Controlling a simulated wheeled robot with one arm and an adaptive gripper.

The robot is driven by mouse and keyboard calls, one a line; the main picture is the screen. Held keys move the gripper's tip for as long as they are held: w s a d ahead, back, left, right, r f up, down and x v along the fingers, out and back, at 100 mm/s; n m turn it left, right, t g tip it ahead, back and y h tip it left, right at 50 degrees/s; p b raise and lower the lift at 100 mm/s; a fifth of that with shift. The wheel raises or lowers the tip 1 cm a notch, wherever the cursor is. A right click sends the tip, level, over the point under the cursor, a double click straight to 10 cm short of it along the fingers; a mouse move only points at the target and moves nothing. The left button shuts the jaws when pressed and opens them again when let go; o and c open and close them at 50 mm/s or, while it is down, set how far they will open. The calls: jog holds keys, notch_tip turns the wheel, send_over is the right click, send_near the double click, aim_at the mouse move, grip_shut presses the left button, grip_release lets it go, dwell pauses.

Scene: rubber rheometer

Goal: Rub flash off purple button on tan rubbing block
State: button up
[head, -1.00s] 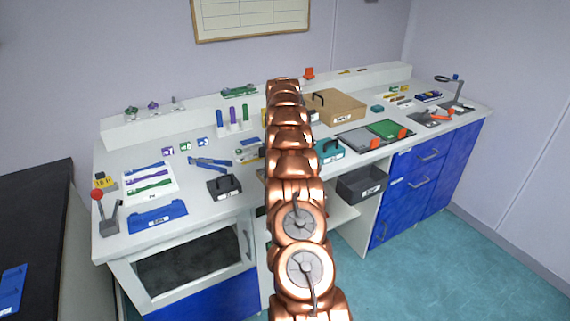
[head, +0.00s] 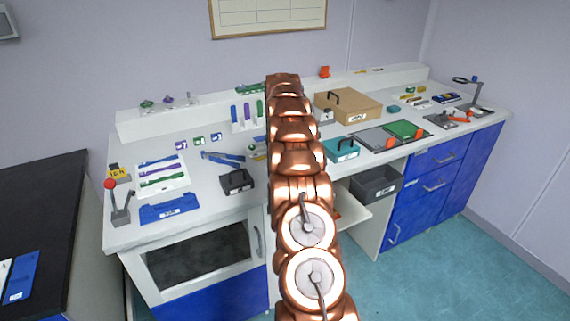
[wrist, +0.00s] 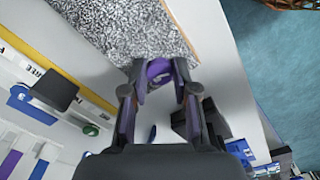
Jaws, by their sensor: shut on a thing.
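In the wrist view my gripper (wrist: 161,80) is shut on the purple button (wrist: 157,69), which shows between the fingertips. Just beyond the tips is a grey speckled, rough surface (wrist: 125,22) with a thin tan edge (wrist: 183,30), apparently the rubbing block. The button is at the near edge of this surface; I cannot tell whether they touch. No flash can be made out on the button. In the head view my copper arm hides the gripper, the button and the block.
In the head view a rack of upright coloured strips (head: 246,113) stands left of my arm. A tan case (head: 352,105) with a black handle and a teal box (head: 341,149) stand to its right. The wrist view shows a yellow strip (wrist: 42,63) and a black block (wrist: 55,89).

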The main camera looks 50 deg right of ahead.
jog(key=shift+r, duration=0.1)
jog(key=shift+r+p, duration=1.55)
jog(key=shift+r, duration=1.85)
